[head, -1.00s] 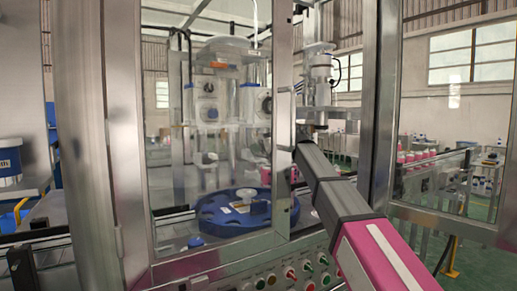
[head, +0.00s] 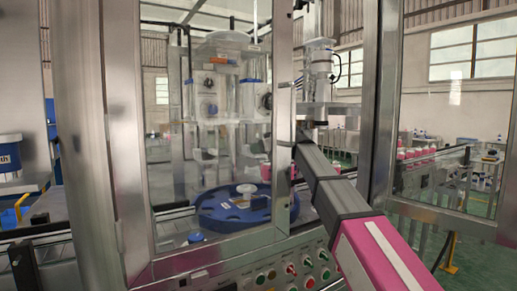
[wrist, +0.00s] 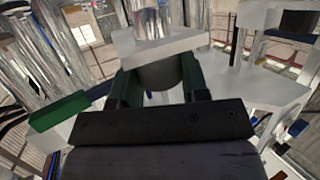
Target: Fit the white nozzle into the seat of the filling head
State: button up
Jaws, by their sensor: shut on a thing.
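In the wrist view, my gripper (wrist: 163,78) has its two dark green fingers shut on a rounded piece, the nozzle (wrist: 166,73), which looks grey in shadow. Right above it in the picture is a white block (wrist: 168,47) with a shiny metal cylinder (wrist: 152,22), seemingly the filling head. The nozzle's top is hidden behind this block, so I cannot tell whether it touches or sits in the seat. In the head view, my arm reaches in past the door frame, and my gripper and the nozzle are hidden.
The steel door frame (head: 283,120) stands close to my arm. A blue round wheel (head: 222,214) lies inside the cabinet, low down. A control panel with buttons (head: 291,270) runs along the front. In the wrist view, a green block (wrist: 58,110) is at left and a white plate (wrist: 262,92) at right.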

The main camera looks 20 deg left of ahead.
jog(key=o, duration=1.1)
